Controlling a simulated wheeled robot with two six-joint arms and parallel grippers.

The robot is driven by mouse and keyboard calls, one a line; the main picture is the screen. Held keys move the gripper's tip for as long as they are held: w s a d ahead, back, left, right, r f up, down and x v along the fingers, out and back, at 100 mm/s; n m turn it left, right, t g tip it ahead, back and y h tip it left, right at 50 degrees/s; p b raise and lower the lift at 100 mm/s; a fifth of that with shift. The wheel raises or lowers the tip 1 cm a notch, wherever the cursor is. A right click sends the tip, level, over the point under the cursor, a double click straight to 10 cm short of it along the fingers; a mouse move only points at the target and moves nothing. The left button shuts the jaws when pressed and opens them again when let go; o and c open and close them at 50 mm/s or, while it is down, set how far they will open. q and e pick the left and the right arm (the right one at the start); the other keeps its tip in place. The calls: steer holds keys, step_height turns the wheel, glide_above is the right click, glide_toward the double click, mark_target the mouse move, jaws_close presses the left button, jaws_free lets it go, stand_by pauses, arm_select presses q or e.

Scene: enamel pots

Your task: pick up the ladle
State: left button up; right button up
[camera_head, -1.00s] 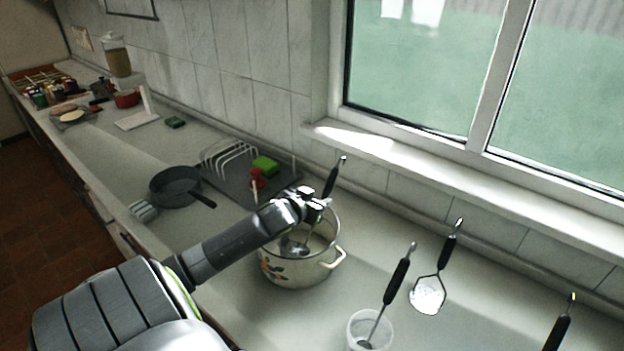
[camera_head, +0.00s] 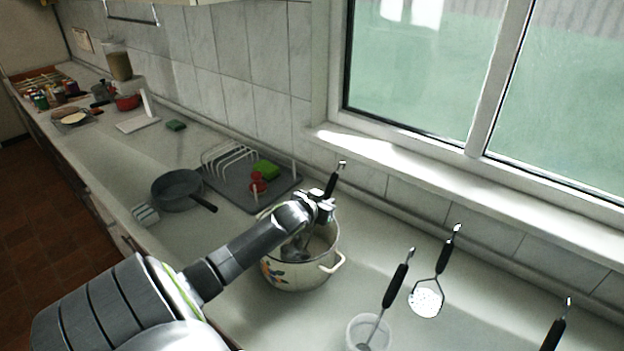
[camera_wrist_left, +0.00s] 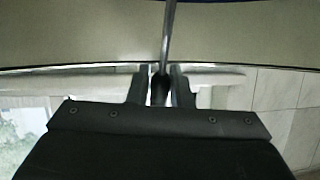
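The ladle has a black handle (camera_head: 332,185), a thin metal stem and a bowl that sits inside the cream enamel pot (camera_head: 292,275) with a flower pattern. Its handle leans up past the pot's far rim. My left gripper (camera_head: 325,207) is over the pot at the lower part of the handle. In the left wrist view, the fingers (camera_wrist_left: 160,85) lie close on both sides of the dark handle, with the metal stem (camera_wrist_left: 168,35) running up between them. They look shut on it. My right gripper is not in view.
A pan (camera_head: 177,189) and a dish rack (camera_head: 240,185) are to the left. The window sill (camera_head: 450,185) and tiled wall run behind.

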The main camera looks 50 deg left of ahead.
arm_select(q)
jaws_close()
